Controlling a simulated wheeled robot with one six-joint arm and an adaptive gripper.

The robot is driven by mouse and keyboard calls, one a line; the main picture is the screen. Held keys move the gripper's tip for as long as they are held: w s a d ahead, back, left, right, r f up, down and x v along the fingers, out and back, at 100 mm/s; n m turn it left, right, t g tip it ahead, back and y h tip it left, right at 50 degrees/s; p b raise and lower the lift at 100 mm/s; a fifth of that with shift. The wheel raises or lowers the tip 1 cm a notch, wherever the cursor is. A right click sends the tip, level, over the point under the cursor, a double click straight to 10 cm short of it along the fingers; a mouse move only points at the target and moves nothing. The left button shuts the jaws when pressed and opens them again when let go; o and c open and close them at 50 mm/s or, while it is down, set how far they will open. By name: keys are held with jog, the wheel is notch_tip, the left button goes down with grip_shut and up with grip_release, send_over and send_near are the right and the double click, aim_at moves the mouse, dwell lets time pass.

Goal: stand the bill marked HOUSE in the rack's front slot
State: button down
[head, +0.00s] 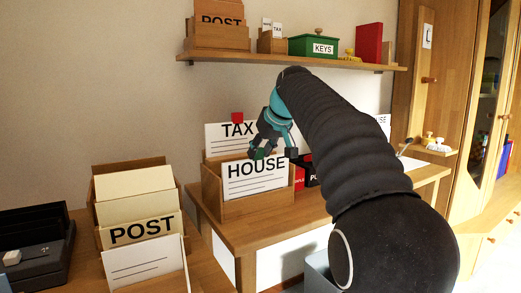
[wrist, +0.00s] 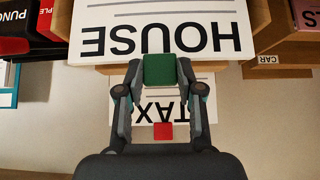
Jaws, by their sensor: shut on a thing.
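The bill marked HOUSE (head: 256,180) is a white card with a green tab (wrist: 160,70) on its top edge. It stands roughly upright in the front of the wooden rack (head: 247,207), its lower part behind the rack's front board. My gripper (head: 273,153) is shut on the green tab. In the wrist view the HOUSE bill (wrist: 160,15) shows upside down, with my gripper (wrist: 160,75) at its top edge. A TAX bill (head: 232,134) with a red tab stands behind it in the rack. Whether the HOUSE bill touches the slot floor is hidden.
A POST holder (head: 141,232) with cards stands at the left, beside a black device (head: 35,250). Red and black boxes (head: 306,172) stand right of the rack. A shelf (head: 290,60) above carries a green KEYS box (head: 314,46). My arm hides much of the right side.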

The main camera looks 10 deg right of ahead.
jog(key=shift+c, duration=0.9)
grip_release()
jog(key=shift+r, duration=0.1)
notch_tip(320, 180, up, 8)
jog(key=p, duration=0.5)
jog(key=shift+s, duration=0.1)
